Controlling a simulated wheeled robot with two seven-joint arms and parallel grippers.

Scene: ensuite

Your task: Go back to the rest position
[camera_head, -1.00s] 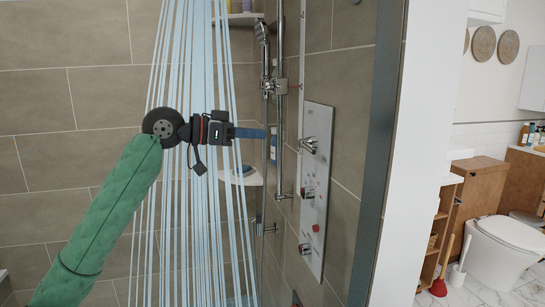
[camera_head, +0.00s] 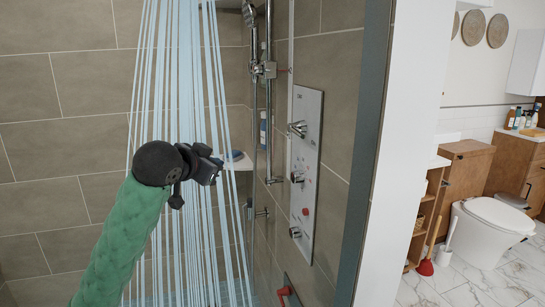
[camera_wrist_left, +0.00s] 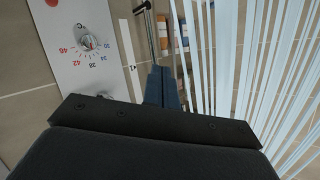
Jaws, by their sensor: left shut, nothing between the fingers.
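My left arm, in a green sleeve, comes up from the bottom of the head view, and its dark left gripper (camera_head: 214,172) is in front of the running shower water (camera_head: 180,80). In the left wrist view the blue fingers of this gripper (camera_wrist_left: 162,78) are together with nothing between them. The gripper is apart from the shower panel (camera_head: 304,165), which is to its right. My right gripper is not in view.
The chrome shower rail (camera_head: 268,100) and a small corner shelf (camera_head: 236,160) are behind and right of the gripper. A glass edge and white wall (camera_head: 405,130) separate the shower from a toilet (camera_head: 490,230), a red plunger (camera_head: 426,267) and wooden cabinets (camera_head: 466,170).

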